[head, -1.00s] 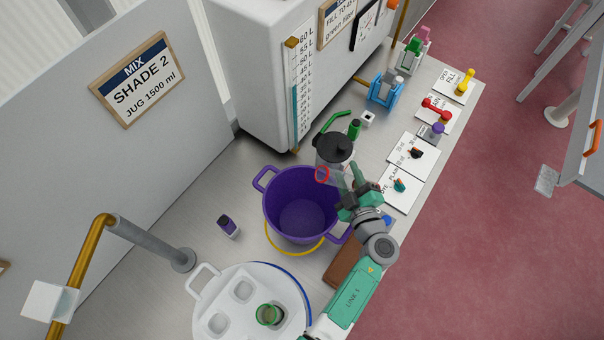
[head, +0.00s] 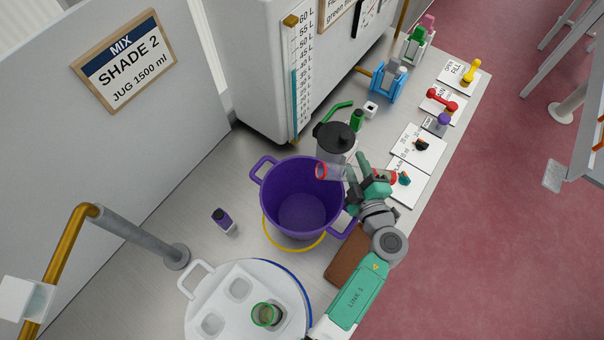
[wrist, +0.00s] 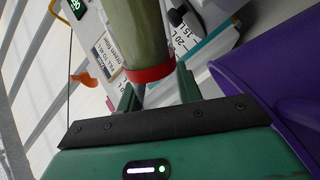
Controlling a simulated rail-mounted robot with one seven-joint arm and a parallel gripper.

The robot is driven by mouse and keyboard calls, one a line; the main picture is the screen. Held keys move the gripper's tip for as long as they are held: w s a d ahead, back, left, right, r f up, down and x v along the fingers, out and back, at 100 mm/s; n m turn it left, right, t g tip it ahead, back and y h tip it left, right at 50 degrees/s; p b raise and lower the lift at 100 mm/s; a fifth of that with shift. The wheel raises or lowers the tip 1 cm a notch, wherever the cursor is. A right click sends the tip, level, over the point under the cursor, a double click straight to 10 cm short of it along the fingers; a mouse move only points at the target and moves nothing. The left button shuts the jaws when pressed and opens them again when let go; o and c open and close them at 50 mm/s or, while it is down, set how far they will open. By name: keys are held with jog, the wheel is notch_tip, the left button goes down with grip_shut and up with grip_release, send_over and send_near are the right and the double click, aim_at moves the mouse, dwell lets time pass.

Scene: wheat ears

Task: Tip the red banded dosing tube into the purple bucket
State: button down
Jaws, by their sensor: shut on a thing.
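The dosing tube (head: 333,172) is clear, with a red ring at its left end, and lies nearly level at the right rim of the purple bucket (head: 268,207). My gripper (head: 362,182) is shut on the tube, right of the bucket. In the wrist view the tube (wrist: 141,35) looks greenish, with a red band, between my fingers (wrist: 158,88). The bucket wall (wrist: 255,88) is on the right there. I cannot tell whether anything is left in the tube. The bucket stands upright, and its visible inside looks empty.
A black-lidded clear jug (head: 334,138) stands close behind the tube. A brown block (head: 347,257) lies under my arm. A white holder (head: 218,288) with a green-rimmed cup (head: 265,314) is in front.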

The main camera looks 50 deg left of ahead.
aim_at(349, 169)
jog(key=shift+w+d+n, duration=0.1)
jog(key=shift+w+n, duration=0.15)
jog(key=shift+n, duration=0.65)
dwell(0.3)
jog(key=shift+s+r+p, duration=0.15)
jog(key=shift+r+p, duration=0.05)
jog(key=shift+p, duration=0.15)
jog(key=shift+s+a+r+n+h+p, duration=0.3)
jog(key=shift+s+r+n+p, duration=0.15)
jog(key=shift+r+n+p, duration=0.4)
jog(key=shift+f+n+t, duration=0.15)
jog(key=shift+n+t, duration=0.25)
jog(key=shift+n, duration=0.25)
dwell(0.6)
jog(key=shift+s+a+n+t, duration=0.15)
jog(key=shift+s+n, duration=0.05)
jog(key=shift+n, duration=0.55)
jog(key=shift+s+a+n+t, duration=0.1)
jog(key=shift+s+n+t, duration=0.1)
jog(key=shift+n, duration=0.55)
dwell(1.1)
jog(key=shift+s+a+r+n+p, duration=0.1)
jog(key=shift+s+r+n+p, duration=0.15)
jog(key=shift+r+n+p, duration=0.25)
jog(key=shift+s+a+r+n+p, duration=0.1)
jog(key=shift+s+r+n+p, duration=0.1)
jog(key=shift+r+n+p, duration=0.25)
dwell(0.7)
